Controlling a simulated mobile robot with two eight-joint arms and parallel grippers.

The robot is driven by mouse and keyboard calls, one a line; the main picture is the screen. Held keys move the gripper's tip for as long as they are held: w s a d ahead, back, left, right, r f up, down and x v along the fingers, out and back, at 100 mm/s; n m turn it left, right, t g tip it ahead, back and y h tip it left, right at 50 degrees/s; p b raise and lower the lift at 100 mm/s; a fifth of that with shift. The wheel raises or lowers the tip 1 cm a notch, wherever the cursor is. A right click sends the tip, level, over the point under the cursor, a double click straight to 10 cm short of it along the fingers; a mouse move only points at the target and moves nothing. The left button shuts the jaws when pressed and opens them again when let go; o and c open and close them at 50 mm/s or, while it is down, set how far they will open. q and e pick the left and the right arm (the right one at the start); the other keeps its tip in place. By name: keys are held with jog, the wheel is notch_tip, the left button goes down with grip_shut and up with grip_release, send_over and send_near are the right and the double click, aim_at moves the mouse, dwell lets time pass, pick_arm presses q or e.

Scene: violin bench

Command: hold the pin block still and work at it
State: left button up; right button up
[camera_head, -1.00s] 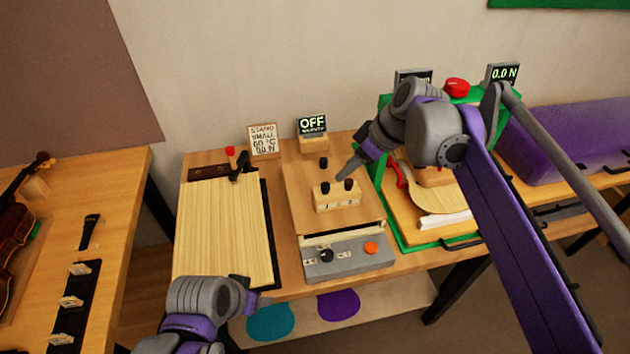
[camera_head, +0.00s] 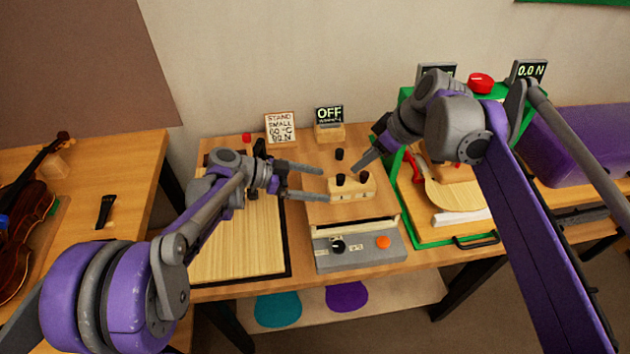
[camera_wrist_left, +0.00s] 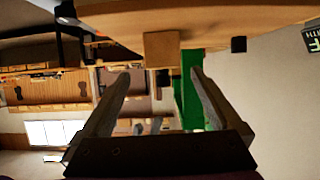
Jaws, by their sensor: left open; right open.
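In the left wrist view the block's end face (camera_wrist_left: 162,48) shows beyond and between the spread fingertips (camera_wrist_left: 160,73), with nothing gripped. My right gripper (camera_head: 366,160) is open and empty, angled down just above and behind the block's right end. Its fingers overlap in the head view.
A black knob (camera_head: 339,154) stands behind the block. The grey control box (camera_head: 360,250) has an orange button. A display reading OFF (camera_head: 329,117) stands behind. A green-framed tray (camera_head: 412,225) with wooden parts lies right; a pale board (camera_head: 235,255) lies left, under my left arm.

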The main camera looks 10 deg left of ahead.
aim_at(353, 188)
pick_arm(q)
jog(key=shift+w+d+f, duration=0.15)
jog(key=shift+w+d, duration=0.2)
jog(key=x, duration=1)
jog(key=c, duration=1.5)
pick_arm(e)
jog(key=shift+r, duration=0.1)
jog(key=shift+c, duration=0.5)
jog(key=shift+g+h, duration=0.3)
jog(key=shift+h, duration=0.3)
jog(key=x, duration=0.6)
jog(key=a+x, duration=0.1)
jog(key=x, duration=0.3)
jog(key=shift+w+r, duration=0.3)
